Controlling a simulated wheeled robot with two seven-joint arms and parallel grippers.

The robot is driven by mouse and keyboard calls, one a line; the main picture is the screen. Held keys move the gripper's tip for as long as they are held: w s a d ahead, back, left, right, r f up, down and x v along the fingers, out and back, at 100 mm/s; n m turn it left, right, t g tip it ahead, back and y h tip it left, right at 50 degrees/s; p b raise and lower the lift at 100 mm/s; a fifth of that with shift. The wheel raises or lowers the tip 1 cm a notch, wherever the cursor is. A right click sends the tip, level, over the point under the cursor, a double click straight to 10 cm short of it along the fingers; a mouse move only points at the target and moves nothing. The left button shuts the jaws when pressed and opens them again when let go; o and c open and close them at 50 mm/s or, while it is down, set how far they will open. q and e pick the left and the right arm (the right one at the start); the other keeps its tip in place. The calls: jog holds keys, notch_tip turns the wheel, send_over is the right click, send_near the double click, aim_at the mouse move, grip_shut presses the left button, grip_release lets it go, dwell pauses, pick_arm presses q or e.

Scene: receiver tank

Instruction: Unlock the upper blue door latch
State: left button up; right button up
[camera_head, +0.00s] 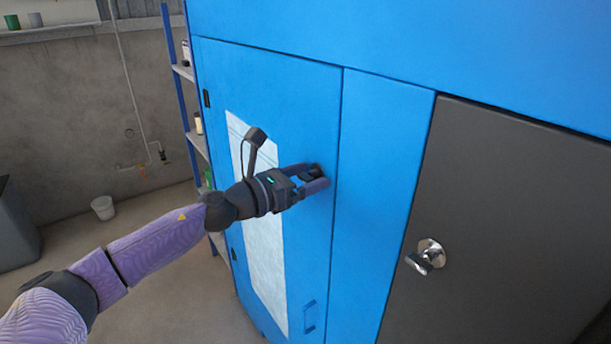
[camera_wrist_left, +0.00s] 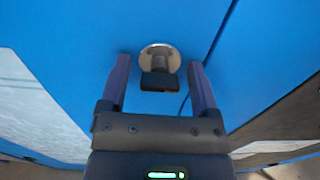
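The blue door (camera_head: 285,95) is closed and carries a pale sheet. Its upper latch (camera_wrist_left: 160,58), a round silver plate with a dark handle, shows in the left wrist view near the door's edge seam. In the head view the latch is mostly hidden by my gripper. My left gripper (camera_head: 316,176) is at the latch with its fingers apart. In the left wrist view the open left gripper (camera_wrist_left: 160,64) has one finger on each side of the handle, with a visible gap to each. My right gripper is not in view.
A grey door (camera_head: 510,230) with a silver latch (camera_head: 427,257) is to the right. Shelves (camera_head: 190,75) stand behind the cabinet at left.

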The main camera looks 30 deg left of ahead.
pick_arm(q)
grip_shut()
